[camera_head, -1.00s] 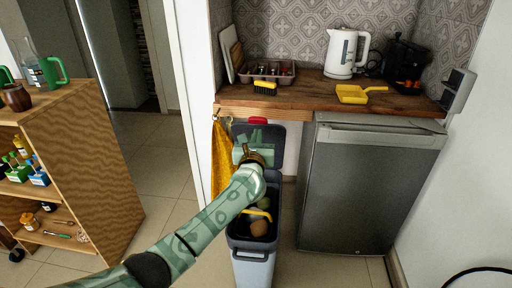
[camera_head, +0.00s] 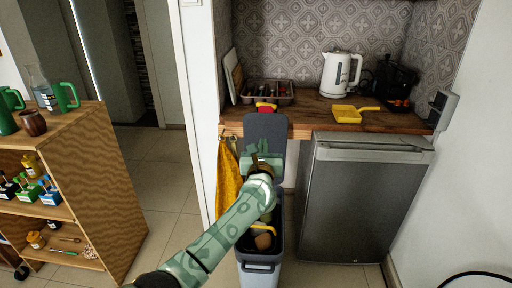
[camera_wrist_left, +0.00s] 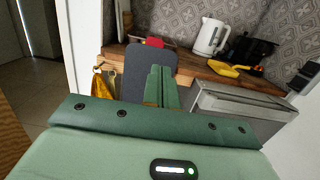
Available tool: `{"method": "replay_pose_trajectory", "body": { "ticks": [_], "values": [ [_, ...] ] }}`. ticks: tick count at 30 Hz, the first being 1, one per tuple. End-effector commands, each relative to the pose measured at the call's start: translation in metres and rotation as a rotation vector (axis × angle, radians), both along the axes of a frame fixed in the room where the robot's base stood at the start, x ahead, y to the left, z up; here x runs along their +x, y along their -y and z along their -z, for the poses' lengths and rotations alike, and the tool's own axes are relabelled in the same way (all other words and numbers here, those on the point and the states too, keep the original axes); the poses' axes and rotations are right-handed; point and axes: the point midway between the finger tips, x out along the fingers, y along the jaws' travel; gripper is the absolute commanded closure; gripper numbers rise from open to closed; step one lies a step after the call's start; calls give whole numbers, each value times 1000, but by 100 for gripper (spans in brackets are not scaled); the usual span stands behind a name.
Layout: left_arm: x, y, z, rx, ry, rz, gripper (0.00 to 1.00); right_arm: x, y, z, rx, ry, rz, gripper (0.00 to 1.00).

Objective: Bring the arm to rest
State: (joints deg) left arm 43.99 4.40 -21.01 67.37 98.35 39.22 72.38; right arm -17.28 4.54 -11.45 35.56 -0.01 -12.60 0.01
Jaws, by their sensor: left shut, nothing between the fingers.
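My left arm reaches in from the bottom of the head view. Its green left gripper (camera_head: 256,152) is in front of the raised dark lid (camera_head: 265,127) of a grey bin (camera_head: 258,275). The gripper is shut and empty. In the left wrist view the two fingers (camera_wrist_left: 162,86) stand close together, with the lid (camera_wrist_left: 138,72) beside and behind them. My forearm hides part of the bin's opening. A brown round item (camera_head: 263,241) and a yellow item show inside the bin. My right gripper is not in view.
A wooden counter (camera_head: 310,112) holds a kettle (camera_head: 338,75), a yellow dustpan (camera_head: 350,114) and a cutlery tray (camera_head: 285,97). A grey fridge (camera_head: 355,205) stands right of the bin. A yellow cloth (camera_head: 228,180) hangs left. A wooden shelf (camera_head: 105,180) stands farther left, with clear floor between.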

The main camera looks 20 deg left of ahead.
Motion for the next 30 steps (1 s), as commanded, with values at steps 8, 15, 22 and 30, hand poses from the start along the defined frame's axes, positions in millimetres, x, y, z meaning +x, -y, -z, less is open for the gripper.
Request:
{"method": "replay_pose_trajectory", "body": {
  "ticks": [8, 15, 22, 30],
  "values": [
    [-3, 6, -8, 40, -12, -3, 100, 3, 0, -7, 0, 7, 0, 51],
    [-6, 41, 41, 1268, -156, 75, 100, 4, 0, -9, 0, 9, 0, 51],
    [-89, 48, 237, 2231, -353, 409, 100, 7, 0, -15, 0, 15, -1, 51],
    [-259, 27, 418, 2830, -326, 1024, 100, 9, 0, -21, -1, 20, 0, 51]
  ]
}}
